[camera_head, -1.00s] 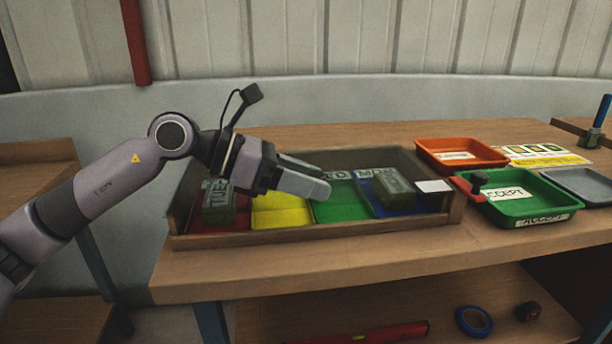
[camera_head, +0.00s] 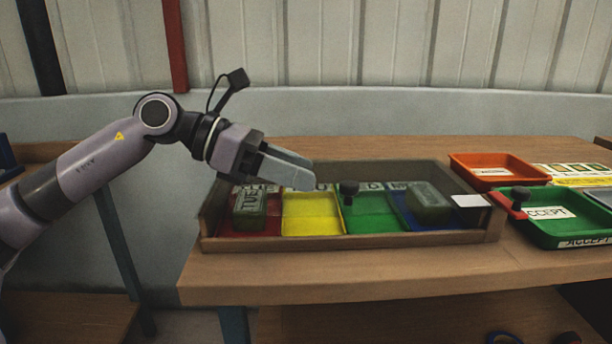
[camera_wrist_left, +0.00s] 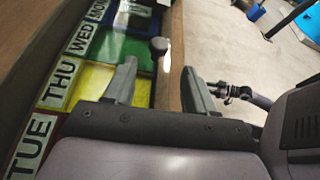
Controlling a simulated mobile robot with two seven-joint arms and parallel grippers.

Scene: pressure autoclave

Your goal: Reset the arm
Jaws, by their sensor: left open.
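My left gripper (camera_head: 300,172) is open and empty, above the back left part of a wooden tray (camera_head: 350,240) on the bench. In the left wrist view its two fingers (camera_wrist_left: 160,88) stand apart with nothing between them. The tray has red, yellow (camera_head: 312,214), green (camera_head: 375,218) and blue compartments. A dull green block (camera_head: 250,208) marked with letters sits in the red one, and another block (camera_head: 428,203) in the blue one. A dark round knob (camera_head: 348,188) shows near the yellow and green compartments. My right gripper is not in view.
Right of the tray are an orange bin (camera_head: 492,172), a green bin (camera_head: 560,230) labelled ACCEPT, and a red lever (camera_head: 508,204) with a dark knob. A white card (camera_head: 470,201) lies at the tray's right end. The bench front (camera_head: 330,275) is bare.

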